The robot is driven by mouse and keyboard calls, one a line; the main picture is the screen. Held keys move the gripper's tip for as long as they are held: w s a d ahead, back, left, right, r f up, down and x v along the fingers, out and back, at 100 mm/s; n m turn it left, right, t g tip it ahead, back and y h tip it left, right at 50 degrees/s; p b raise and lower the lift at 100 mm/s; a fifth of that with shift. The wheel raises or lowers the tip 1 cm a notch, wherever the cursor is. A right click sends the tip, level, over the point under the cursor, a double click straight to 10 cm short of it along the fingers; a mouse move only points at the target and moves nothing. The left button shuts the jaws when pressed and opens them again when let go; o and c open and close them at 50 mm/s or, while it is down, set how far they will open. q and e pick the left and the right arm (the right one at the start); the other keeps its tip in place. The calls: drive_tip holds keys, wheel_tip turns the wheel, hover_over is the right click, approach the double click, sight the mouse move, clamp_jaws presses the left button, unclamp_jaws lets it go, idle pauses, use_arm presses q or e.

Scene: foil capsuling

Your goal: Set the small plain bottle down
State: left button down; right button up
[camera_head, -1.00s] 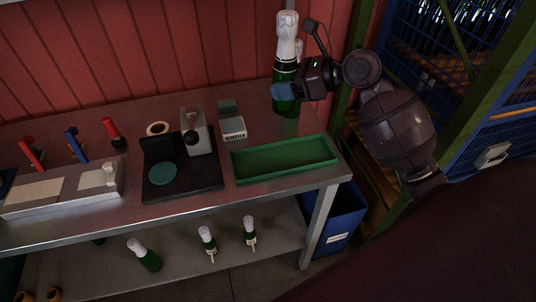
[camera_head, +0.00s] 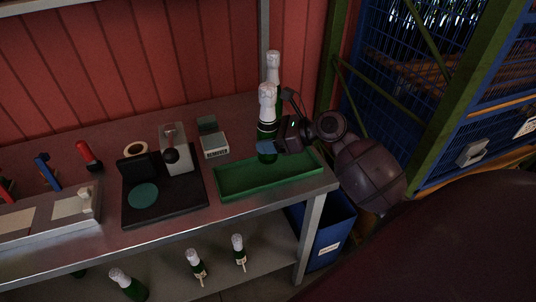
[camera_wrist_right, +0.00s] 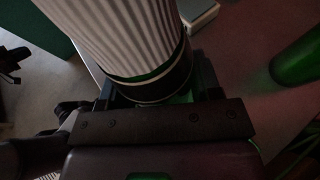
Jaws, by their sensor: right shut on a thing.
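My right gripper (camera_head: 274,148) is shut on a green bottle (camera_head: 266,108) with a white foil top and a dark band. I hold it roughly upright at the back edge of the green tray (camera_head: 232,191); whether its base touches anything is hidden by the gripper and tray. In the right wrist view its pleated white foil (camera_wrist_right: 118,38) and dark band fill the space above the gripper (camera_wrist_right: 165,95). A second foil-topped bottle (camera_head: 273,66) stands behind it, partly hidden. My left gripper is out of view.
Several foil-topped bottles (camera_head: 239,250) stand on the lower shelf. A blue bin (camera_head: 330,238) is under the bench's right end. The green tray looks empty.

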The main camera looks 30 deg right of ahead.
drive_tip(key=shift+f+b, duration=0.45)
drive_tip(key=shift+f, duration=2.1)
drive_tip(key=o, duration=1.3)
drive_tip(key=shift+f, duration=0.15)
drive_tip(key=v, duration=1.2)
drive_tip(key=shift+p, duration=0.3)
